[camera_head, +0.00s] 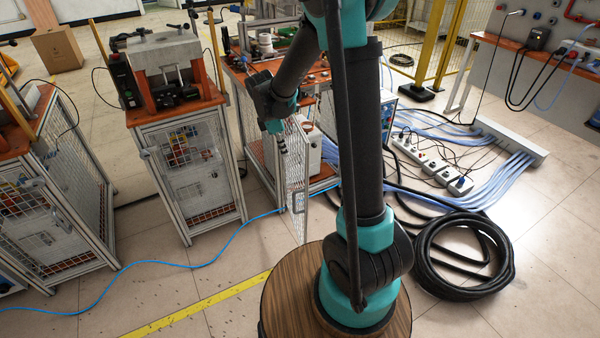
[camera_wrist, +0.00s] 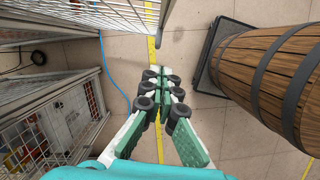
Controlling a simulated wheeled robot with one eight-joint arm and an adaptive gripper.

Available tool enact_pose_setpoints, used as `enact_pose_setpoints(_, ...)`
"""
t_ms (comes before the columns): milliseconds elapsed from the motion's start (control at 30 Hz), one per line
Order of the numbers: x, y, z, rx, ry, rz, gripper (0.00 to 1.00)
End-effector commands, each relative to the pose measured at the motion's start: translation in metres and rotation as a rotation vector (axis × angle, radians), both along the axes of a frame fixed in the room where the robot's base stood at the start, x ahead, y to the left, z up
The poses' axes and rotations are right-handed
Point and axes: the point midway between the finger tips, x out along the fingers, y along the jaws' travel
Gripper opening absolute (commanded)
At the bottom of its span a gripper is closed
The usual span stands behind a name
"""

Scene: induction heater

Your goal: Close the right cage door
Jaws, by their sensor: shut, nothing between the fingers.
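The right cage door (camera_head: 297,185) is a narrow mesh panel in a light metal frame with a dark handle. It stands open, swung out from the front of the right cage (camera_head: 262,180) below the workbench. My gripper (camera_head: 283,147) is close by the upper part of the door in the head view and partly overlaps it; I cannot tell whether they touch. In the wrist view my gripper (camera_wrist: 163,76) is shut, its fingers together over the floor with nothing between them. A mesh panel (camera_wrist: 110,14) at the wrist view's top left is probably this door.
A middle cage (camera_head: 190,165) with a mesh door and a left cage (camera_head: 60,200) stand to the left. A blue cable (camera_head: 225,245) crosses the floor in front. A coiled black hose (camera_head: 465,285) and power strips (camera_head: 432,165) lie to the right.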

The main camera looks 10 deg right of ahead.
Motion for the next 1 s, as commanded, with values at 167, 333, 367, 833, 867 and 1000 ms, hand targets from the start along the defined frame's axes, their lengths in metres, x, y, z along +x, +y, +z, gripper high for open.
enact_pose_setpoints(167,0.008,0.006,-0.006,-0.016,0.027,0.062,0.00)
enact_pose_setpoints(333,0.008,0.001,-0.024,-0.017,0.026,0.062,0.00)
enact_pose_setpoints(367,0.008,0.000,-0.028,-0.017,0.026,0.062,0.00)
enact_pose_setpoints(833,0.010,-0.026,-0.102,-0.015,0.025,0.057,0.00)
enact_pose_setpoints(867,0.011,-0.031,-0.101,-0.015,0.025,0.057,0.00)
enact_pose_setpoints(1000,0.012,-0.048,-0.101,-0.015,0.025,0.058,0.00)
